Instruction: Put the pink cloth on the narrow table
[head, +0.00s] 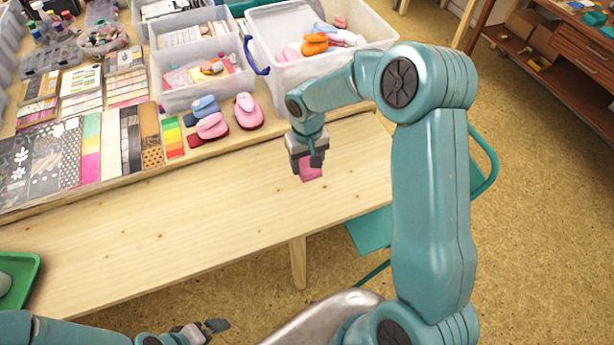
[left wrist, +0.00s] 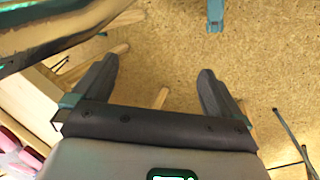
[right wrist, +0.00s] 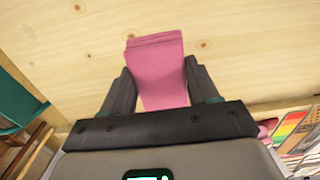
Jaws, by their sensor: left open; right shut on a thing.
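The pink cloth (head: 312,174) is a small folded block in my right gripper (head: 307,163), over the right part of the narrow table (head: 190,228). In the right wrist view the cloth (right wrist: 160,75) sticks out between the two fingers, with the table's bare wood behind it. I cannot tell whether its lower edge touches the wood. My left gripper (head: 212,328) is low at the bottom of the head view, in front of the table. In the left wrist view my left gripper (left wrist: 158,82) is open and empty, with floor behind it.
Behind the narrow table, a craft table holds paper sheets (head: 90,145), pink punches (head: 212,126) and plastic bins (head: 200,78). A green tray (head: 22,285) is at the left end. A teal chair (head: 370,230) stands at the right end. The table's middle is clear.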

